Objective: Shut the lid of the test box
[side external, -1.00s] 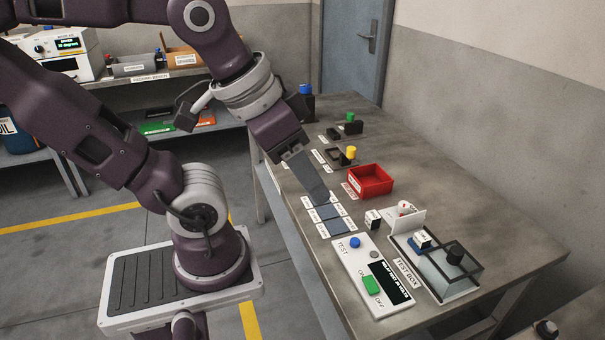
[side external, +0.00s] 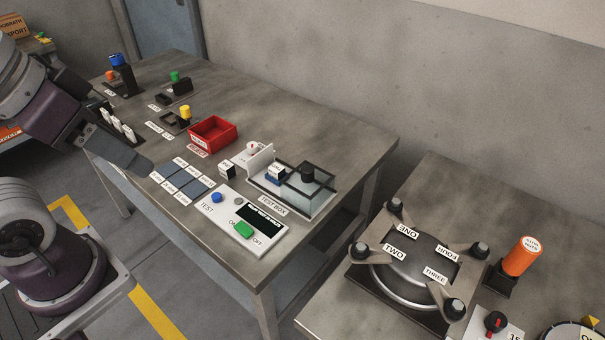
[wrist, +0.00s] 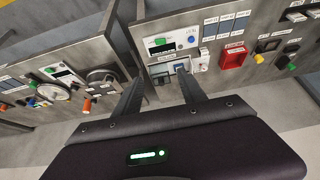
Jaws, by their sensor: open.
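The test box (side external: 325,204) sits near the right end of the long table, with its label in front. A clear, dark-edged cover with a black knob (side external: 308,174) stands over its right part. A blue block with a white top (side external: 274,175) is at its left part; I cannot tell whether the cover reaches over it. In the wrist view the box (wrist: 161,78) shows small beyond my fingers. My gripper (side external: 148,168) is open and empty, left of the box and apart from it. Both fingers show in the wrist view (wrist: 160,88).
A white test panel with a green switch (side external: 243,230) lies in front of the box. A white upright piece (side external: 256,158) and a red bin (side external: 213,134) stand left of it. A second table holds a round clamped lid (side external: 410,275) at right. Bare tabletop lies behind the box.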

